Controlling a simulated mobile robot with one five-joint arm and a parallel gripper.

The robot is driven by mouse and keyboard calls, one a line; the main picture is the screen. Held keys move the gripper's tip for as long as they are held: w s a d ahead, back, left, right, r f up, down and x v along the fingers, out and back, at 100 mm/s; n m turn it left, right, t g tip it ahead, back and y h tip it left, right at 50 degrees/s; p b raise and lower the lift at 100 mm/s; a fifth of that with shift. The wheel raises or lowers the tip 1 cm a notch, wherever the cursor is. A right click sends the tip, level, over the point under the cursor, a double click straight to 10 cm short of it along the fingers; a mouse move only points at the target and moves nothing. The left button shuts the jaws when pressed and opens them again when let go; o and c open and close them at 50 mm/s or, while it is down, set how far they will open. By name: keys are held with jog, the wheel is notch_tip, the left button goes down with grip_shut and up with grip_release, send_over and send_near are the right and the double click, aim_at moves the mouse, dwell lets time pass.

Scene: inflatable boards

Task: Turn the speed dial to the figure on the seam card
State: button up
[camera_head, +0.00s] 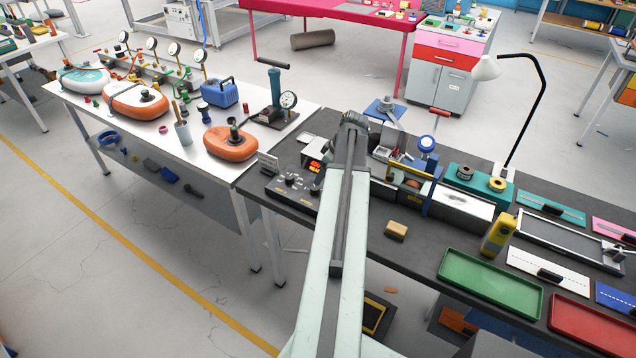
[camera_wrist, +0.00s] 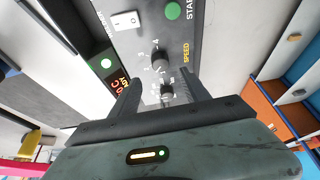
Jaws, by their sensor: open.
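I cannot tell the dial's exact setting.
A green START button (camera_wrist: 172,11) is on the panel, close to the dial. A tan block (camera_head: 396,230), a green tray (camera_head: 489,283) and a yellow tool (camera_head: 498,234) lie right of my arm. The white table (camera_head: 85,98) at left holds orange inflatables.

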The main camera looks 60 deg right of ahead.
aim_at(315, 187)
jog(key=b+x, duration=0.7)
jog(key=x, duration=0.1)
jog(key=shift+r, duration=0.1)
jog(key=shift+c, duration=0.2)
grip_shut()
jog(key=shift+s+a+m+h, duration=0.1)
jog(key=shift+a+m+h, duration=0.2)
jog(key=shift+m, duration=0.3)
jog(key=shift+d+m+h, duration=0.15)
jog(key=shift+m+h, duration=0.25)
jog(key=shift+m, duration=0.7)
jog(key=shift+o, duration=0.2)
grip_release()
